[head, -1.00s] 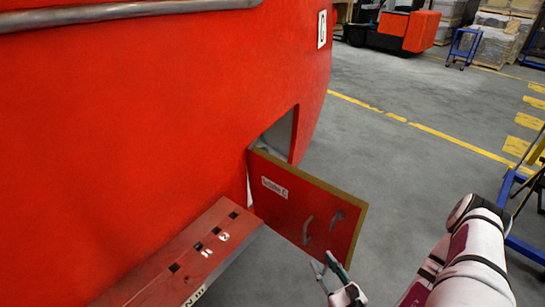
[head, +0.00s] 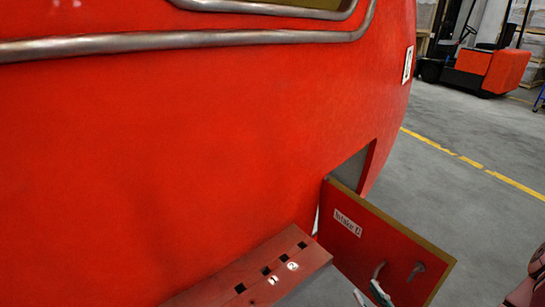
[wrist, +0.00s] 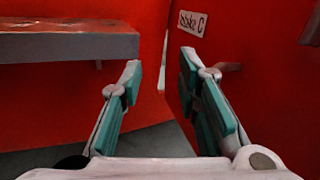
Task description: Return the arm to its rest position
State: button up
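My gripper (wrist: 160,62) is open in the wrist view, its two teal-padded fingers spread with nothing between them. In the head view only its tip (head: 369,296) shows at the bottom edge, near the lower part of the open hatch door. The red hatch door (head: 385,240), labelled "Intake C", hangs open with a handle and a latch on its face. In the wrist view the door (wrist: 240,100) stands behind and beside my right finger; I cannot tell whether they touch. Most of my arm is out of the head view.
The red nosecone (head: 180,150) fills the left and middle, with a metal rail (head: 120,42) across it. A red step (head: 262,268) juts out left of the door. Grey floor (head: 450,150) is open on the right, with an orange forklift (head: 490,68) far back.

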jog(key=w+a+r+n+g+y, duration=0.2)
jog(key=a+r+n+y, duration=0.1)
jog(key=r+n+y, duration=0.4)
jog(key=s+a+r+n+g, duration=0.5)
jog(key=r+n+g, duration=0.3)
jog(key=g, duration=0.1)
jog(key=s+a+r+n+g, duration=0.4)
jog(key=a+r+n+g, duration=0.1)
jog(key=r+n+g, duration=0.3)
jog(key=s+d+r+n+t+h, duration=0.2)
jog(key=d+r+n+t+h, duration=0.1)
jog(key=r+h, duration=0.3)
jog(key=s+d+r+n+t+h, duration=0.3)
jog(key=d+r+n+t+h, duration=0.1)
jog(key=r, duration=0.4)
jog(key=n+h, duration=0.1)
jog(key=h, duration=0.1)
jog(key=shift+s+d+r+h, duration=0.15)
jog(key=shift+d+r+h, duration=0.25)
